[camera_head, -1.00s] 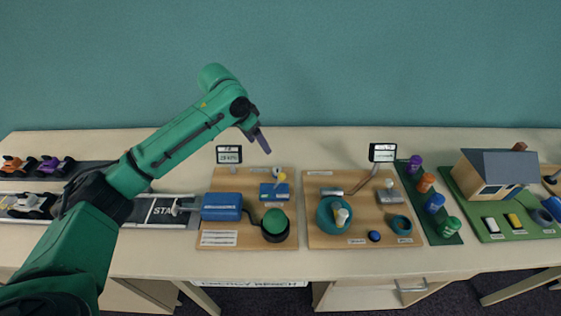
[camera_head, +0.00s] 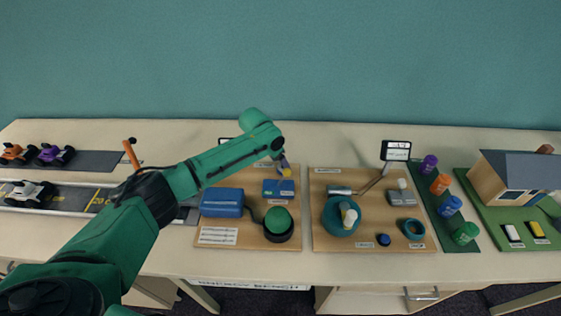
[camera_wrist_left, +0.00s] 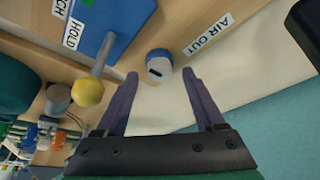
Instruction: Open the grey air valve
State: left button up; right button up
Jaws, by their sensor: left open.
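The grey air valve (camera_wrist_left: 159,66) shows in the left wrist view as a short round knob with a pale slotted face, beside the "AIR OUT" label (camera_wrist_left: 208,34). My left gripper (camera_wrist_left: 160,76) is open, with its two purple fingers apart and the knob just beyond and between their tips; I see no contact. In the head view my left gripper (camera_head: 284,165) is over the back of the left wooden board (camera_head: 254,240), and it hides the valve there. My right gripper is not in view.
A yellow-balled lever (camera_wrist_left: 89,90) on a blue plate (camera_wrist_left: 106,24) stands close to the left finger in the wrist view. The board also bears a blue box (camera_head: 222,202) and a green dome (camera_head: 278,220). A second board (camera_head: 350,243) lies to its right.

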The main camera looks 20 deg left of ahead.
pick_arm(q)
jog(key=shift+w+d+f, duration=0.1)
jog(key=shift+w+f, duration=0.1)
jog(key=shift+f, duration=0.3)
grip_shut()
jog(key=shift+r, duration=0.1)
